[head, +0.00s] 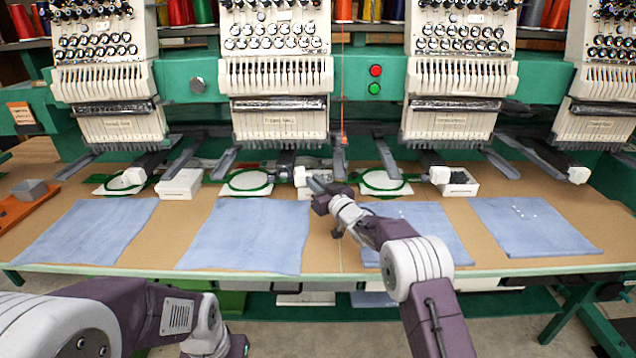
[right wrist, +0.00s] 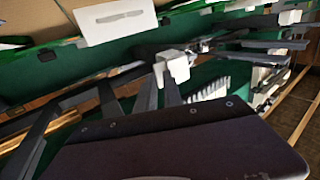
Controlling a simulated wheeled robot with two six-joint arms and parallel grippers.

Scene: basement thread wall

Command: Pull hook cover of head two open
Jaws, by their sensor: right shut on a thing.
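Head two (head: 275,100) is the second embroidery head from the left. Below it, a small white block-like piece (head: 300,177), apparently the hook cover, sits beside the green hoop (head: 248,182). My right gripper (head: 315,184) reaches this piece from the front right and is shut on it. In the right wrist view the narrow fingers (right wrist: 165,88) meet a white piece (right wrist: 178,68). The gripper hides part of the piece, and I cannot tell how far the cover is open. My left arm (head: 150,320) is low at the left; its gripper is out of the picture.
Blue cloths (head: 245,235) lie flat along the brown table (head: 335,255). A green hoop (head: 383,182) and white box (head: 460,184) are to the right, and another white box (head: 180,184) to the left. Dark arms (head: 286,165) jut out under the heads.

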